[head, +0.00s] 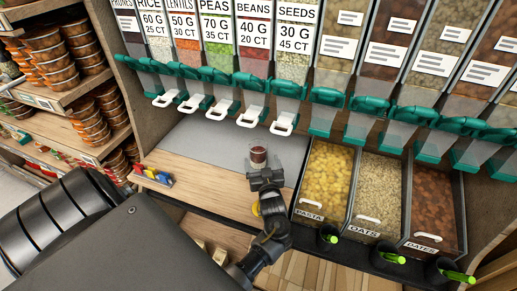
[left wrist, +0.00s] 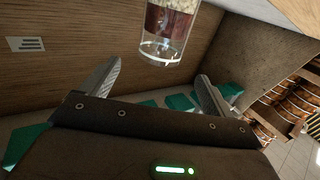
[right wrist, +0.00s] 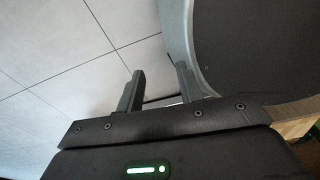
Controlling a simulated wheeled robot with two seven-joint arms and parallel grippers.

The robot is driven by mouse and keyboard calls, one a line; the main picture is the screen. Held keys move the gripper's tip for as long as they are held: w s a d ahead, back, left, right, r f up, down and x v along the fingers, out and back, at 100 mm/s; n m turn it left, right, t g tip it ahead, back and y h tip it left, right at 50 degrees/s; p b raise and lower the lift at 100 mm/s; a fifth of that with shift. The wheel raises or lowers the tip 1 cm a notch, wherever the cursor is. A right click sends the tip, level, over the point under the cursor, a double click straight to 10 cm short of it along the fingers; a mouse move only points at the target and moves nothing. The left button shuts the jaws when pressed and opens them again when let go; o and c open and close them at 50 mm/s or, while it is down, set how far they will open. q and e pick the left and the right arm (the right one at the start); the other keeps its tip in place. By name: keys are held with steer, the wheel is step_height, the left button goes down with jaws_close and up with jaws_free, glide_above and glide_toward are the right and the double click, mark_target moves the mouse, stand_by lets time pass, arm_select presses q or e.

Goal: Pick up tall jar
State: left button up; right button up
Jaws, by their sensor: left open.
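The tall jar (head: 258,155) is clear, with dark red contents. It stands on the grey part of the counter under the dispensers. The left wrist view shows the jar (left wrist: 165,35) with pale bits and a dark red layer, cut off by the top edge. My left gripper (head: 265,172) is just in front of the jar, its fingers pointing at it. In the left wrist view the fingers are wide apart and empty, and the jar is beyond the fingertips, between their lines. My right gripper (right wrist: 160,80) shows only in its wrist view, fingers apart with nothing between.
Dispensers with white levers (head: 222,108) hang above the jar. Bins of pasta (head: 325,180), oats (head: 375,195) and dates (head: 432,205) stand to the right. Small colored items (head: 152,176) lie on the counter's left. Shelves of jars (head: 85,120) are at far left.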

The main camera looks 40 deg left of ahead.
mark_target(260, 153)
arm_select(q)
steer(key=b+x, duration=0.2)
steer(key=x, duration=0.3)
steer(key=shift+f, duration=0.15)
steer(key=shift+w+a, duration=0.15)
steer(key=shift+w, duration=0.05)
steer(key=shift+w+a+b, duration=0.15)
steer(key=shift+a+b, duration=0.1)
steer(key=shift+b, duration=0.25)
steer(key=b+x, duration=0.2)
steer(key=x, duration=0.2)
steer(key=shift+w+a, duration=0.2)
steer(key=c, duration=1.6)
steer(key=shift+c, duration=1)
arm_select(e)
steer(key=f, duration=0.1)
steer(key=d+f, duration=0.1)
steer(key=f, duration=0.1)
steer(key=d+f, duration=0.1)
steer(key=f, duration=0.1)
steer(key=shift+w+d, duration=0.1)
steer(key=shift+w, duration=0.25)
arm_select(q)
steer(key=shift+r, duration=0.25)
arm_select(e)
steer(key=shift+d, duration=0.1)
